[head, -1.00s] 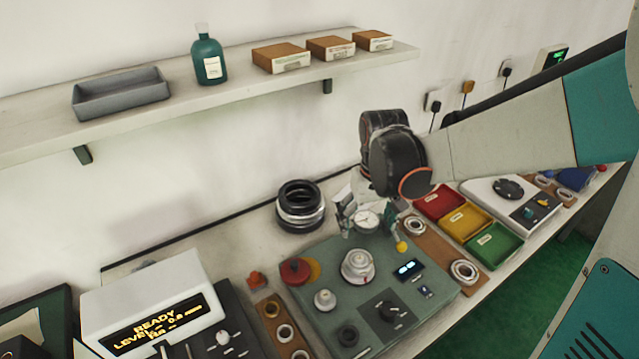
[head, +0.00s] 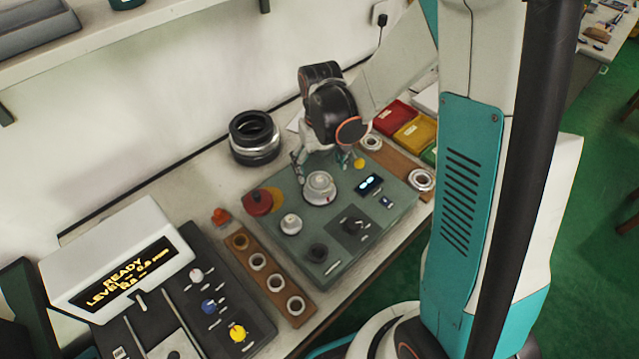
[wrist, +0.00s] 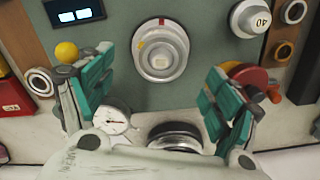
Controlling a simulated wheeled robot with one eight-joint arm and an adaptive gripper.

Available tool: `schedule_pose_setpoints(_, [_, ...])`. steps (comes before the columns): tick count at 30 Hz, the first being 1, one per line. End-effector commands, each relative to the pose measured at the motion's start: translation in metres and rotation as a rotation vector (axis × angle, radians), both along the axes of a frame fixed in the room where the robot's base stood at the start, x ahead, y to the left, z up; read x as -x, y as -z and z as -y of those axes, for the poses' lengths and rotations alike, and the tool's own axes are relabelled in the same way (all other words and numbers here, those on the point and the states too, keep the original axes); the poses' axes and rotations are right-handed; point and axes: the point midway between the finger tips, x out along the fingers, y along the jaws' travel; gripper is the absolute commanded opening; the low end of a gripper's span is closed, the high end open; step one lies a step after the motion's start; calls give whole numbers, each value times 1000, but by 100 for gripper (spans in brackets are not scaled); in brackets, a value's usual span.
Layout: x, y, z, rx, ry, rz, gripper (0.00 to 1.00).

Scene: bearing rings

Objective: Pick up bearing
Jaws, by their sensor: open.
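Several metal bearing rings lie on two brown boards. In the head view one ring (head: 421,180) is at the right board's near end, another (head: 371,142) at its far end. More rings (head: 276,283) lie in a row on the left board. My gripper (head: 328,161) is open and empty above the back of the green panel. In the wrist view its spread fingers (wrist: 160,92) point toward a round silver part with a white centre (wrist: 160,50) on the panel; it also shows in the head view (head: 320,187). I cannot tell whether that part is a bearing or a dial.
A stack of dark rings (head: 254,138) stands behind the panel. A dial gauge (wrist: 113,119) and a yellow ball (wrist: 66,52) are near the left finger. A red button (head: 257,202), knobs and a display box (head: 120,262) stand to the left. Coloured trays (head: 415,131) are at the right.

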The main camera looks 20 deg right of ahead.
Motion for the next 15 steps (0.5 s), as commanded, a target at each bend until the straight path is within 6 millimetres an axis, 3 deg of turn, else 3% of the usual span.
schedule_pose_setpoints(9, [-1,44,-1,0,0,0,82])
schedule_pose_setpoints(15, [-1,48,-1,0,0,0,82])
